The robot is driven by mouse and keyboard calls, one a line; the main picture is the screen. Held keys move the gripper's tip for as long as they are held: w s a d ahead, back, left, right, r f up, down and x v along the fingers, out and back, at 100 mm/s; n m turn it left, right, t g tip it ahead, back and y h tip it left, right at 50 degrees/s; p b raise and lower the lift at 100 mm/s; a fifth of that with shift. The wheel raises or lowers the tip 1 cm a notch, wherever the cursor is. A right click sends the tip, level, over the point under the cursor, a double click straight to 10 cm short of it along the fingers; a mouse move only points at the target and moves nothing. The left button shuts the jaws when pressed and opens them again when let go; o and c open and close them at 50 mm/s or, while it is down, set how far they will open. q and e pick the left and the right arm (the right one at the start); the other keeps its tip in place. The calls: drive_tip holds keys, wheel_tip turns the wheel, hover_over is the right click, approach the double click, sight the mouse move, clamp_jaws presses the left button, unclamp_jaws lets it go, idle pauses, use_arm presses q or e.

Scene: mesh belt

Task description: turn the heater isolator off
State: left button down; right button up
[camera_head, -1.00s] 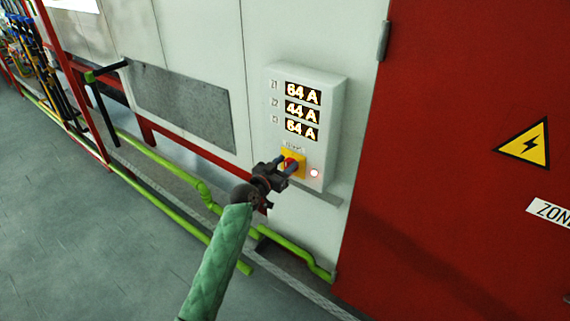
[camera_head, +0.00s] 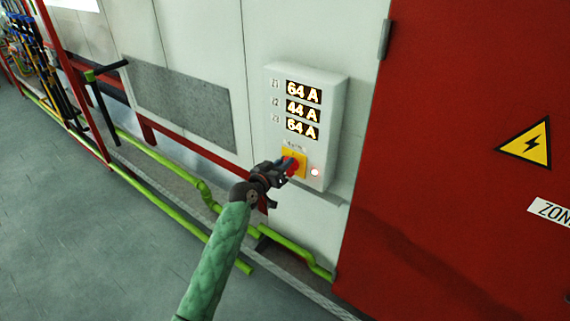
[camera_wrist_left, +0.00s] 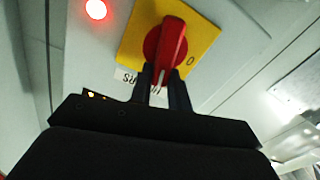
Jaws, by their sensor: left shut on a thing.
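The heater isolator is a red rotary handle (camera_head: 291,165) on a yellow plate (camera_head: 301,160), low on the pale meter box. My left gripper (camera_head: 284,167) is at the handle, shut on it. In the left wrist view the red handle (camera_wrist_left: 170,42) stands up from its round base, and the two dark fingers (camera_wrist_left: 164,82) sit at its lower end, one on each side. A white line shows on that end, and a "0" mark (camera_wrist_left: 190,60) is on the yellow plate to its right. The fingers hide part of the handle. My right gripper is not in view.
The meter box (camera_head: 334,120) shows 64 A, 44 A and 64 A. A lit red lamp (camera_head: 315,172) is right of the isolator. A red door (camera_head: 460,230) with a warning triangle (camera_head: 524,146) is at right. Green pipes (camera_head: 295,255) run low along the wall.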

use_arm(q)
drive_tip(key=n, duration=0.4)
drive_tip(key=a+n, duration=0.1)
drive_tip(key=n, duration=0.1)
drive_tip(key=shift+w+a+f, duration=0.1)
drive_tip(key=shift+w+f, duration=0.25)
drive_tip(key=shift+w, duration=0.05)
drive_tip(key=shift+w+a+f+n+p, duration=0.1)
drive_tip(key=shift+f+n+p, duration=0.25)
drive_tip(key=shift+n, duration=1.15)
drive_tip(key=shift+w+a+f+n+p, duration=0.1)
drive_tip(key=shift+f+n+p, duration=0.25)
drive_tip(key=shift+n, duration=1.15)
drive_tip(key=shift+a+f+n+p, duration=0.1)
drive_tip(key=shift+f+n+p, duration=0.25)
drive_tip(key=shift+n, duration=1.15)
drive_tip(key=c, duration=1.3)
unclamp_jaws()
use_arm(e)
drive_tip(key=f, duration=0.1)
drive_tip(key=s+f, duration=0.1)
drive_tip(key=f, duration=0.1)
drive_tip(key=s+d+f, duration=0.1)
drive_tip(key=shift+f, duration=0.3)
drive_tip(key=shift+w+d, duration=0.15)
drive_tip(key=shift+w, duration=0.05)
